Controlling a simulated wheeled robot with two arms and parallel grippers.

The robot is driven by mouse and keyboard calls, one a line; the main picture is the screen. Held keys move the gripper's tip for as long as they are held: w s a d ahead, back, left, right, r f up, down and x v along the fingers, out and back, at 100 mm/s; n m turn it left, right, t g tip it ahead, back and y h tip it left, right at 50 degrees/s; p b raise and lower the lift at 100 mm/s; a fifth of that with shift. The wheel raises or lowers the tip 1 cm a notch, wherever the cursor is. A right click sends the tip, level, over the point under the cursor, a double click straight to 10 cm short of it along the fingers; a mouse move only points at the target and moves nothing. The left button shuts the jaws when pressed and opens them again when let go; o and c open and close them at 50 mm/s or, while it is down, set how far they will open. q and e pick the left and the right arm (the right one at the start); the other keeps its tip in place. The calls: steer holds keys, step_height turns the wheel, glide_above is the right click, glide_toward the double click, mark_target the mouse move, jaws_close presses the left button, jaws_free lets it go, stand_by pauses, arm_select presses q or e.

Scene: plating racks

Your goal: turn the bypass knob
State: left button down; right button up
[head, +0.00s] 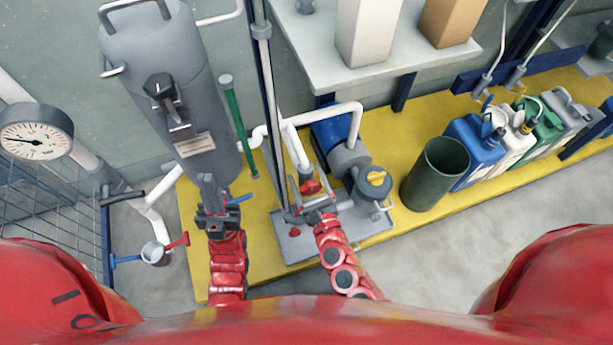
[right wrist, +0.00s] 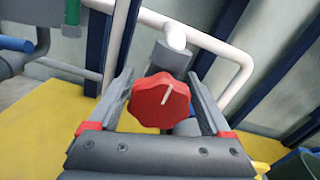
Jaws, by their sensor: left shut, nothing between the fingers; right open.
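The red bypass knob (right wrist: 160,101) has a scalloped edge and a pale pointer line tilted slightly right of upright in the right wrist view. In the head view the knob (head: 311,187) is on the pipework above a grey base plate. My right gripper (right wrist: 160,76) is open, with one finger on each side of the knob. Narrow gaps seem to show, though contact is hard to judge. In the head view my right gripper (head: 312,203) partly covers the knob's surroundings. My left gripper (head: 209,184) is shut and empty in front of the grey tank.
The grey tank (head: 160,75) stands behind my left gripper. A blue pump with a yellow-topped part (head: 376,177) is right of the knob. White pipes (head: 296,148) rise close behind. A dark green bin (head: 436,174) and several canisters (head: 470,150) stand further right.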

steer(key=c, duration=1.1)
steer(key=m+b, duration=0.1)
steer(key=m, duration=0.3)
steer(key=shift+f+b, duration=0.1)
steer(key=shift+b, duration=0.2)
steer(key=shift+m, duration=0.9)
steer(key=o, duration=1.1)
